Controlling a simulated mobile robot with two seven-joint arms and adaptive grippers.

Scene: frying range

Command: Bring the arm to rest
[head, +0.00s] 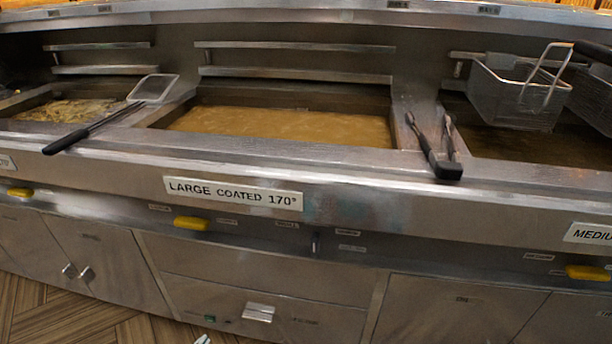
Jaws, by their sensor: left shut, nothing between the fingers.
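Only a small tip of my left gripper (203,340) shows at the bottom edge, left of the middle. It is low in front of the fryer cabinet, below and well apart from the counter. It is shut with nothing in it. The rest of the left arm is out of the picture. My right gripper is not in view.
The steel fryer range (330,165) spans the view, with a middle vat of oil (285,125). Black-handled tongs (434,150) and a skimmer (110,115) lie on its top. A wire basket (515,95) hangs at right. Yellow handles (190,223) stick out in front.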

